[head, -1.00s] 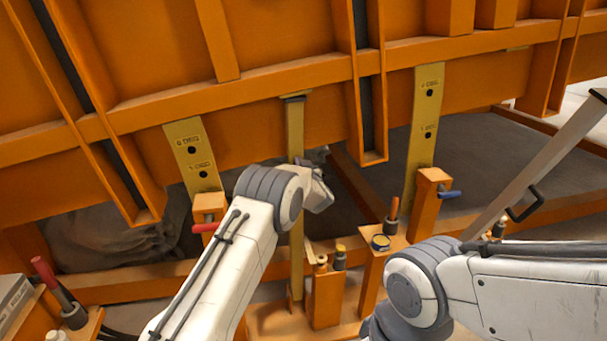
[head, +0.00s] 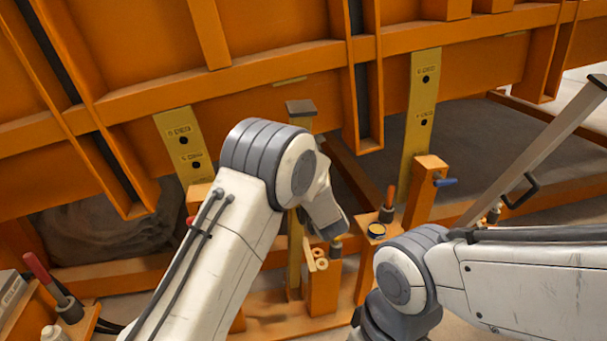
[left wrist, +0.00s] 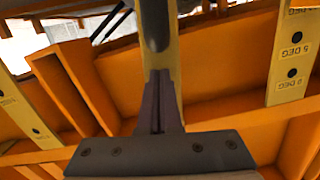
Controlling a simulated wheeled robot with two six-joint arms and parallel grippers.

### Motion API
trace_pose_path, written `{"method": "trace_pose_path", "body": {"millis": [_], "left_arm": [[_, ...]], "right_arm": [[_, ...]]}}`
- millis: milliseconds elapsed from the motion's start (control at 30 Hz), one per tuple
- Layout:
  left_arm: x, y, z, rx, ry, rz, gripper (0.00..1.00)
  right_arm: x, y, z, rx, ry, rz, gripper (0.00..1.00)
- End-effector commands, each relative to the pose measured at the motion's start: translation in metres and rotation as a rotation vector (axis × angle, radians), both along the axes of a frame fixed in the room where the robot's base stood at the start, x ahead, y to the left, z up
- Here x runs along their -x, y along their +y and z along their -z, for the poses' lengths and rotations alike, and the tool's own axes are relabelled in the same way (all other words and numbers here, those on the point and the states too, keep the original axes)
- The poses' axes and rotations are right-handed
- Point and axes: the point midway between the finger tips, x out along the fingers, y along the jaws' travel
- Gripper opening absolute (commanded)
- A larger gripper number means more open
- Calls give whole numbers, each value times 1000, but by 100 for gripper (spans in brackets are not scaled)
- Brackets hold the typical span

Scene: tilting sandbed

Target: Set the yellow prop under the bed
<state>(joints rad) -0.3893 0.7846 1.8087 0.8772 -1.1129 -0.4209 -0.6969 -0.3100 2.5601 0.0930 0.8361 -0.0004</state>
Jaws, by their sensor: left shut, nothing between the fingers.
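The yellow prop (head: 293,255) stands upright in the head view, with a dark cap (head: 300,107) on top.
Two yellow hole strips marked in degrees, a left one (head: 184,145) and a right one (head: 420,115), hang from the bed. Orange posts with handles (head: 426,190) stand below. A grey bar (head: 540,150) slants at the right. A red-handled lever (head: 50,280) is at lower left.

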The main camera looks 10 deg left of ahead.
Motion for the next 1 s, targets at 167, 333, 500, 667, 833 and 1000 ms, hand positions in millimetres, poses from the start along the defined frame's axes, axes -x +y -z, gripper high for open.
{"method": "trace_pose_path", "body": {"millis": [167,333,500,667,833,1000], "left_arm": [[-1,1,-2,2,0,3,0],[3,4,-2,39,66,65,0],[31,10,7,117,260,205,0],[97,22,27,186,528,321,0],[185,35,48,224,814,380,0],[265,41,58,223,1042,407,0]], "right_arm": [[0,0,0,0,0,0,50],[0,0,0,0,0,0,50],[0,0,0,0,0,0,50],[0,0,0,0,0,0,50],[0,0,0,0,0,0,50],[0,0,0,0,0,0,50]]}}
